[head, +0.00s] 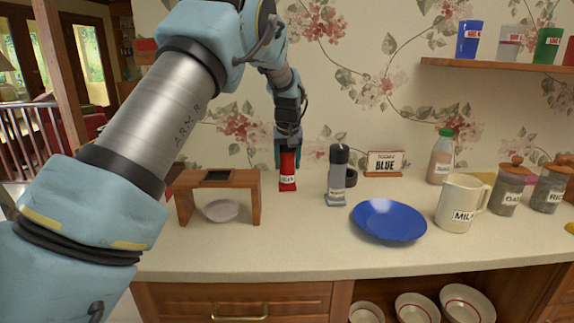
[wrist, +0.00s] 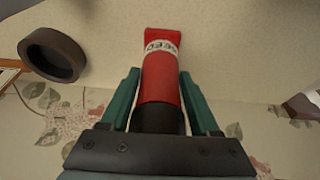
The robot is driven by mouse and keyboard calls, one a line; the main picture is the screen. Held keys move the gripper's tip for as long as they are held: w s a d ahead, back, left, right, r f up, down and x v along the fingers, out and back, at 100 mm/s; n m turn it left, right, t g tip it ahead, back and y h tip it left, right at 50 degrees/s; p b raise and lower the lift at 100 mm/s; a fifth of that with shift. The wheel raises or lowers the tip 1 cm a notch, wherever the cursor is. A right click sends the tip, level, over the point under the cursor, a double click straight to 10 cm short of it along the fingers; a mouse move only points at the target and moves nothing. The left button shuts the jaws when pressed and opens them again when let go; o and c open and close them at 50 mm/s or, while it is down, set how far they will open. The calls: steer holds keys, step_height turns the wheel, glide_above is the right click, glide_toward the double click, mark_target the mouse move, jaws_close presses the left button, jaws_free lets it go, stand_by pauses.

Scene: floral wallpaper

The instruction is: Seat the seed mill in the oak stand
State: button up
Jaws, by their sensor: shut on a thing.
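The seed mill (head: 288,172) is a red upright cylinder with a white label and a black top; it also shows in the wrist view (wrist: 161,75). My gripper (head: 288,140) is shut on its upper part from above, one green finger on each side. The mill's foot is at or just over the counter; I cannot tell if it touches.
A grey mill (head: 337,178) with a black top stands to the right, with a dark round holder (head: 351,177) behind it. Farther right are a blue plate (head: 388,220), a milk jug (head: 460,203), jars and a bottle (head: 441,158).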

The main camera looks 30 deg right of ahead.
steer(key=shift+s+a+f, duration=0.15)
steer(key=shift+s+f, duration=0.05)
steer(key=shift+f, duration=0.75)
steer(key=c, duration=0.7)
steer(key=shift+o, duration=0.2)
steer(key=shift+w+r+p, duration=0.15)
steer(key=shift+r+p, duration=0.7)
steer(key=shift+r, duration=0.25)
steer(key=shift+r, duration=0.2)
steer(key=shift+w+r+p, duration=0.1)
steer(key=shift+r+p, duration=1.65)
steer(key=shift+r, duration=0.75)
steer(key=shift+d, duration=0.2)
